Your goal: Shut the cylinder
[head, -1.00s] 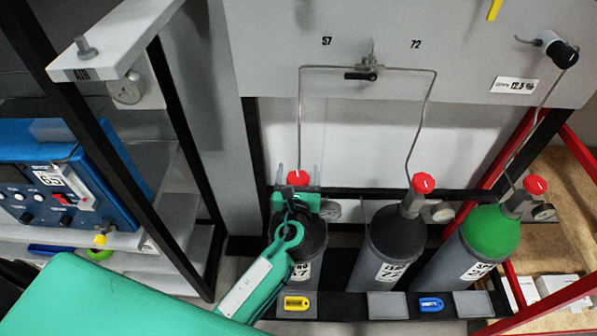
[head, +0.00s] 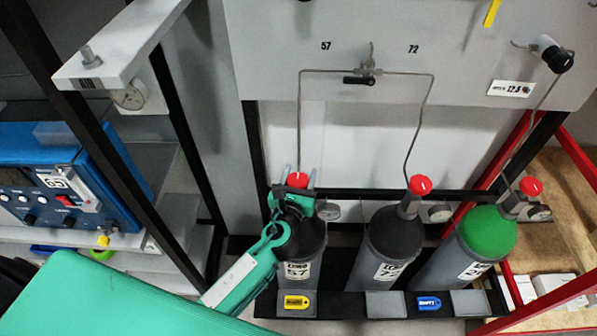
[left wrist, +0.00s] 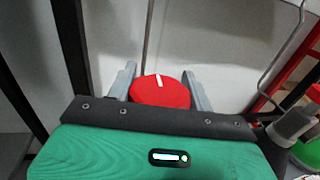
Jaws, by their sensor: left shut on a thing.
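The left cylinder (head: 303,240) is dark with a grey lower body and a red valve knob (head: 298,180) on top. My left gripper (head: 298,177) is at this knob, with one grey finger on each side, shut on it. In the left wrist view the red knob (left wrist: 160,91) with its white mark sits between the two grey fingers. The cylinder's valve body is partly hidden by my gripper. A second dark cylinder (head: 393,238) and a green-topped cylinder (head: 488,232) stand to the right, each with a red knob. My right gripper is not in view.
A black rack (head: 350,306) holds the cylinders, with a yellow tag (head: 296,302) and a blue tag (head: 429,304) on its front. Thin pipes run up to the grey panel (head: 400,40). A blue instrument (head: 60,185) stands at left, a red frame (head: 565,135) at right.

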